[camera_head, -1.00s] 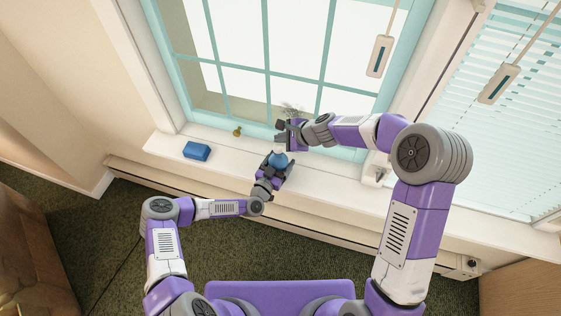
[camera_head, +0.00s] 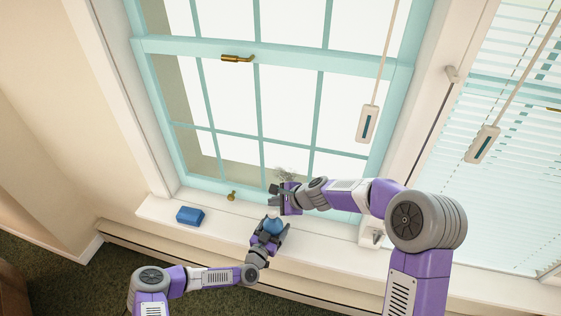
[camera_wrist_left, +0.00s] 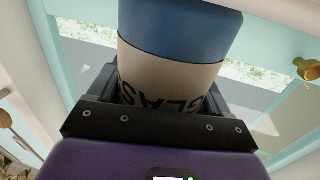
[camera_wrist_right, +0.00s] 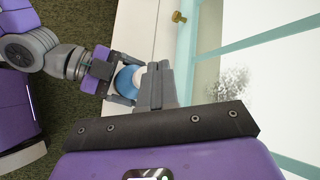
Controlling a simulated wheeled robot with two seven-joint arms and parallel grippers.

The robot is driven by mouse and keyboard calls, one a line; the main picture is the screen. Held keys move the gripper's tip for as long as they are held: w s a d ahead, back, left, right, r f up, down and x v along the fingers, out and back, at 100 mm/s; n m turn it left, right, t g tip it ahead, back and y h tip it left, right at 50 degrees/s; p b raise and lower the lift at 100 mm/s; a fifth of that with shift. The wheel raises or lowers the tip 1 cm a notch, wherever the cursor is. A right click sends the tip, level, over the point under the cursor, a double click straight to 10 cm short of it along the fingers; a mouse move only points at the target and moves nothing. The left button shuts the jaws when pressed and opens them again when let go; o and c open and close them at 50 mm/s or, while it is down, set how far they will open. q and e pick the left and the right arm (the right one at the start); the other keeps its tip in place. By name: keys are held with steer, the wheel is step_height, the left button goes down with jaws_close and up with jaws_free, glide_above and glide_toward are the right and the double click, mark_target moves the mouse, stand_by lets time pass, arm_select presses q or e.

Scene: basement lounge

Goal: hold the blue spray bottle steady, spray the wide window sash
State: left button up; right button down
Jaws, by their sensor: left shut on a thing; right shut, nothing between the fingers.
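The blue spray bottle (camera_head: 272,226) is in my left gripper (camera_head: 268,239), in front of the window sill. The left wrist view shows its blue body (camera_wrist_left: 180,38) and a pale label with dark letters between the fingers. My right gripper (camera_head: 277,199) is shut and empty at the top of the bottle. In the right wrist view its closed fingers (camera_wrist_right: 158,84) are beside the bottle (camera_wrist_right: 127,80); I cannot tell whether they touch it. The wide window sash (camera_head: 190,110) has pale teal bars. A grey speckled patch (camera_wrist_right: 232,84) shows on its lower glass.
A blue block (camera_head: 189,216) lies on the white sill (camera_head: 155,208), left of the bottle. A brass knob (camera_head: 231,196) is at the sash's bottom and a brass latch (camera_head: 237,58) higher up. Pull cords with white handles (camera_head: 367,124) hang at right, by a blind (camera_head: 510,150).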

arm_select(q)
steer(key=o, duration=1.5)
steer(key=shift+s, duration=0.1)
